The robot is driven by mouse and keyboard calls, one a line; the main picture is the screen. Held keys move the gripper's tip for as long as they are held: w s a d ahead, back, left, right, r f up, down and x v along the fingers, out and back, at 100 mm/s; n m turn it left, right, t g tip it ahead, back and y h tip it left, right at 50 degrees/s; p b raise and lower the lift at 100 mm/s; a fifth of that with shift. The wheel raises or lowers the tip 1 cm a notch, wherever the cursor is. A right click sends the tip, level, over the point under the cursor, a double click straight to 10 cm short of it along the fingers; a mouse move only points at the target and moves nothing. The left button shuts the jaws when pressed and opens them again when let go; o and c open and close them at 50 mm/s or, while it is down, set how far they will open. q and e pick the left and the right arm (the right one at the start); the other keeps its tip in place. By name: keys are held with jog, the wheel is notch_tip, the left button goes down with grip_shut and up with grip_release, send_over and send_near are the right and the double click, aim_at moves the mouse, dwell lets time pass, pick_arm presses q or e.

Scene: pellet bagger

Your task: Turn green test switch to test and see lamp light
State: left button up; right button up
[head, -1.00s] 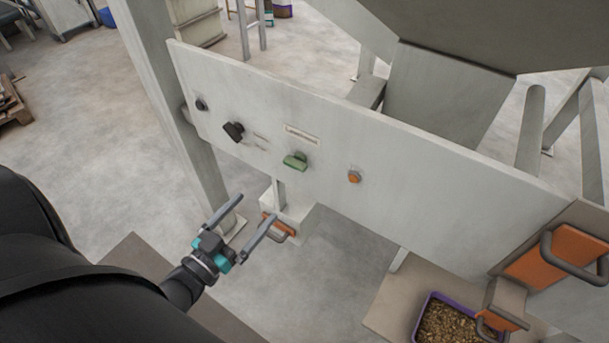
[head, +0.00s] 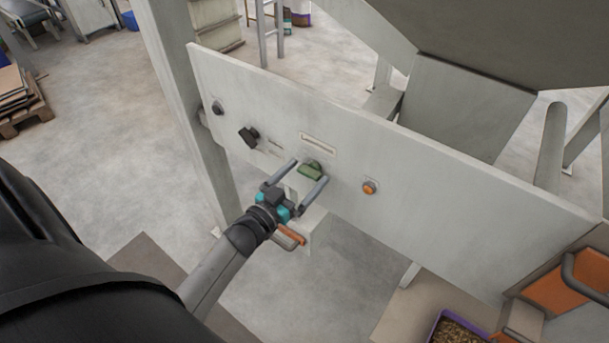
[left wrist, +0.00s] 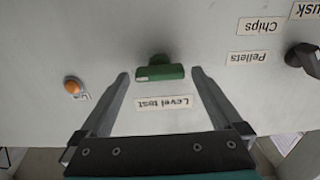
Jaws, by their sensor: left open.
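The green test switch (head: 311,171) is a bar-shaped knob on the pale panel (head: 440,205). In the left wrist view the green switch (left wrist: 160,72) lies level across the picture, above an upside-down "Level test" label (left wrist: 168,102). My left gripper (head: 309,170) is open, with one finger on each side of the switch; I cannot tell whether either touches it. An orange round lamp or button (head: 369,187) sits to the right of the switch; it also shows in the left wrist view (left wrist: 72,85). I cannot tell whether it is lit. My right gripper is not in view.
A black selector knob (head: 249,136) and a small dark knob (head: 217,108) are left on the panel. The black knob (left wrist: 303,58) shows near "Pellets" and "Chips" labels. An orange handle (head: 291,236) is below my gripper. A purple-rimmed pellet bin (head: 434,328) stands lower right.

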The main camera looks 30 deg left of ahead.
pick_arm(q)
jog(key=shift+w, duration=0.15)
jog(key=c, duration=1.3)
jog(key=shift+m, duration=0.4)
jog(key=m, duration=0.5)
jog(key=shift+d+f+m, duration=0.1)
jog(key=shift+d+m, duration=0.1)
jog(key=shift+m, duration=0.1)
jog(key=m+b, duration=0.1)
jog(key=m, duration=0.4)
jog(key=shift+m, duration=0.3)
jog(key=o, duration=1.3)
